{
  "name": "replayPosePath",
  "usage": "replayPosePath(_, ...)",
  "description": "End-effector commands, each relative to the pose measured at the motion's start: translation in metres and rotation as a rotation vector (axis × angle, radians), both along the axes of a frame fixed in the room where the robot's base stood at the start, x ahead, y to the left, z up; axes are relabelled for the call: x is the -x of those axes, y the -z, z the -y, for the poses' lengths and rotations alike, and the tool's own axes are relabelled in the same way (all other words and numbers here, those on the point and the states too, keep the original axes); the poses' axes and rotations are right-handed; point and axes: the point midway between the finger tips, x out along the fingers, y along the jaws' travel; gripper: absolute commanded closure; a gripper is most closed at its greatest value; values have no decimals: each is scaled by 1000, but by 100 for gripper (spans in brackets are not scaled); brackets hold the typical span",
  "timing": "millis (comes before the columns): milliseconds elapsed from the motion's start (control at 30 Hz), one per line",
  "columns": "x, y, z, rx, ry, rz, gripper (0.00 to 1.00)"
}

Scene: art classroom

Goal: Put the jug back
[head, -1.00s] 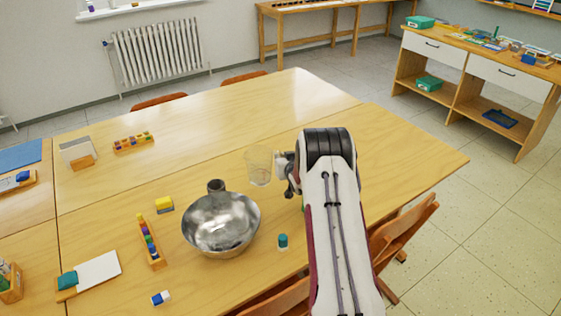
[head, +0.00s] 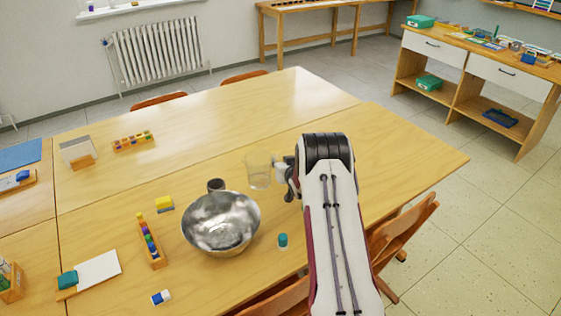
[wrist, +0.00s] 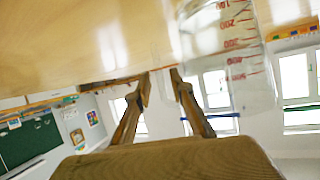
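The jug (head: 258,170) is clear, with red volume marks. In the head view it stands upright over the right half of the table, left of my gripper (head: 287,174). In the wrist view, where the picture is upside down, the jug (wrist: 225,50) fills the upper right with its base end toward the table. My gripper's fingers (wrist: 160,82) are close together, with a narrow gap at the jug's faint clear handle, and appear to hold it. I cannot tell whether the jug's base touches the table.
A metal bowl (head: 221,224) stands left of and nearer than the jug, with a dark cylinder (head: 216,185) behind it. A small teal-topped item (head: 283,240) is in front. Table (head: 340,105) behind the jug is clear. A chair (head: 405,230) is at right.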

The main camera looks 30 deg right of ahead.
Motion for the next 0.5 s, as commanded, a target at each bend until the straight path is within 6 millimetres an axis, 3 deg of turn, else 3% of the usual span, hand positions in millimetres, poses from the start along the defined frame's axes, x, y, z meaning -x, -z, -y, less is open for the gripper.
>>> replayPosePath(500, 4, -4, -1, 0, 0, 0, 78)
